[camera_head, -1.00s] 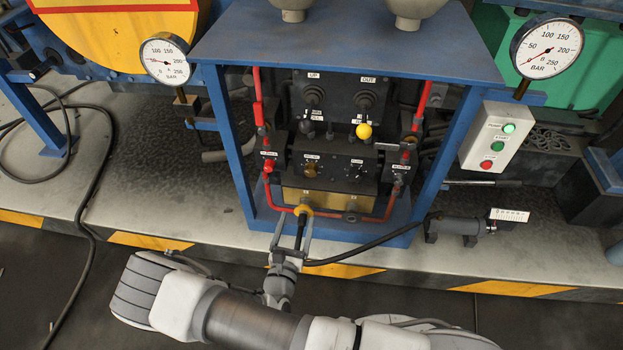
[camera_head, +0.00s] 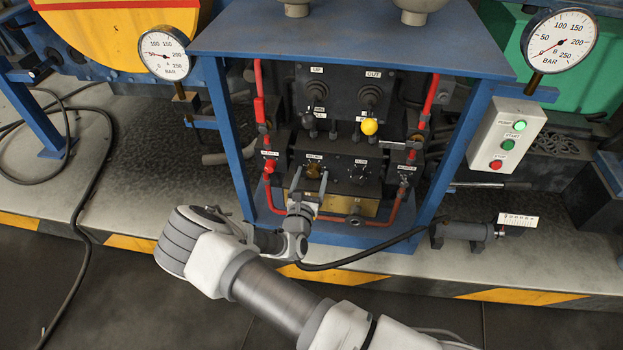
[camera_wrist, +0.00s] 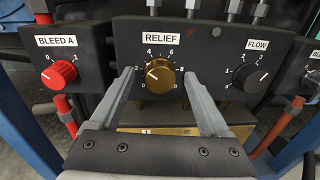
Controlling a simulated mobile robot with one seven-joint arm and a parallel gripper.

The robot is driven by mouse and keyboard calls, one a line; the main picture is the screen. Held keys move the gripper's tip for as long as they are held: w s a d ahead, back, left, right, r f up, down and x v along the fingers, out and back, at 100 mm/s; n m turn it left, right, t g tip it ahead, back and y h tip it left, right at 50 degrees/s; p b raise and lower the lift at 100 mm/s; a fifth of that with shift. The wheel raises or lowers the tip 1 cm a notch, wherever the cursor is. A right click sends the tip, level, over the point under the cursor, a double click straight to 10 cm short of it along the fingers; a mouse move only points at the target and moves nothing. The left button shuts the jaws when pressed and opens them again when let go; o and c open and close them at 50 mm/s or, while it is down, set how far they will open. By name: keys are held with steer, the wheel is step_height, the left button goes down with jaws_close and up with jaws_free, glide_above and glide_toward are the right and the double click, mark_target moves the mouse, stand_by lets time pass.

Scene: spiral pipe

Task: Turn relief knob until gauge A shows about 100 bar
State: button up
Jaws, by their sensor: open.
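The brass relief knob (camera_wrist: 160,76) sits under the RELIEF label in the wrist view, its pointer toward the left near 2. In the head view the knob (camera_head: 313,171) is small on the dark panel. My gripper (camera_wrist: 156,73) is open, with one finger on each side of the knob; a gap shows on both sides, and I cannot tell how deep the fingers reach. In the head view my gripper (camera_head: 310,176) is in front of the panel. Gauge A (camera_head: 163,52) is at upper left, its needle near 50. Gauge B (camera_head: 560,41) reads near 0.
The red BLEED A knob (camera_wrist: 59,74) is left of the relief knob and the black FLOW knob (camera_wrist: 252,78) is right. A yellow-topped lever (camera_head: 369,127) stands above. Blue frame posts (camera_head: 232,150) and red pipes (camera_head: 427,105) flank the panel. A button box (camera_head: 507,134) is at right.

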jaws_close()
stand_by(0.5)
steer(key=shift+r+m+p, duration=0.1)
steer(key=shift+m+p, duration=0.2)
steer(key=shift+p, duration=0.2)
steer(key=shift+m+p, duration=0.3)
steer(key=shift+p, duration=0.05)
steer(key=m+p, duration=0.3)
steer(key=shift+d+r, duration=0.1)
steer(key=m+p, duration=0.3)
steer(key=m, duration=0.1)
steer(key=shift+d+g, duration=0.1)
steer(key=shift+g, duration=0.2)
steer(key=shift+f+m+p, duration=0.15)
steer(key=shift+m+p, duration=0.3)
steer(key=shift+m, duration=0.5)
steer(key=shift+f+m+p, duration=0.1)
steer(key=shift+m+p, duration=0.3)
steer(key=shift+m, duration=0.55)
steer(key=shift+y, duration=0.3)
